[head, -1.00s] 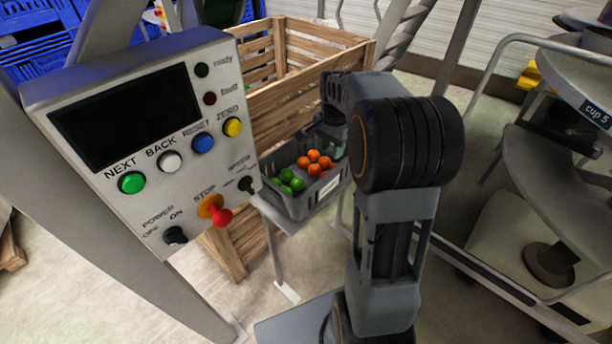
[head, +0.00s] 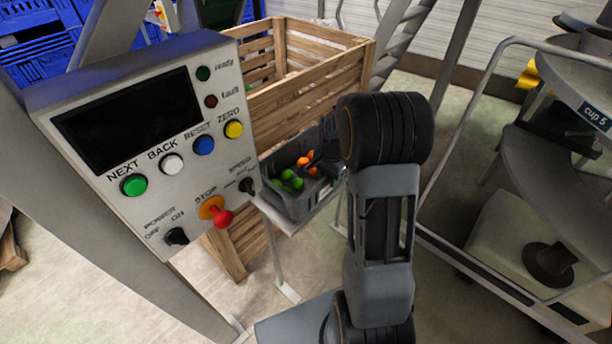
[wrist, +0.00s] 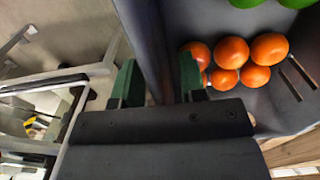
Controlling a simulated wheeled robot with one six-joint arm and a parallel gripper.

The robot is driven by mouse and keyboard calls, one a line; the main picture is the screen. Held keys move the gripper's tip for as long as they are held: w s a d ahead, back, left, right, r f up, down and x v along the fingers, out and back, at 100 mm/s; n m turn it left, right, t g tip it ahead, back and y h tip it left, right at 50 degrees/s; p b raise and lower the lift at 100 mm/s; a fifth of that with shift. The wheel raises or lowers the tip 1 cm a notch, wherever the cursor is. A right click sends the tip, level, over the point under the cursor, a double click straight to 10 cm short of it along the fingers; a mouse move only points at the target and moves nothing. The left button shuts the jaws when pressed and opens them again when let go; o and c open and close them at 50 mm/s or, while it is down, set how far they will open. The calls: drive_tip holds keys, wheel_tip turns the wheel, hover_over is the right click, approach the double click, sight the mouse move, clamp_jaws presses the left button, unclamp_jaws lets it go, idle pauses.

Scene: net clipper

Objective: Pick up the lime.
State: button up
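Several green limes (head: 288,175) lie in the left part of a grey crate (head: 303,207). Two limes (wrist: 295,3) show in the wrist view, cut off by the top edge. Several oranges (head: 303,161) lie in the same crate, on the side nearer my gripper. My gripper (wrist: 160,80) is open and empty, its two green-tipped fingers apart. In the wrist view the crate's side wall passes between the fingers, and the oranges (wrist: 231,52) are just right of the right finger. In the head view my gripper (head: 328,155) is dark and partly hidden by my arm, at the crate's right side.
A control panel (head: 150,140) with buttons stands at the left. A large wooden crate (head: 305,80) is behind the grey crate, which rests on a small stand (head: 272,215). A metal-railed machine (head: 550,170) is at the right. Pale floor shows between them.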

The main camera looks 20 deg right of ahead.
drive_tip(key=shift+f, duration=0.15)
drive_tip(key=shift+c, duration=0.4)
clamp_jaws()
idle(0.9)
drive_tip(key=shift+w, duration=0.1)
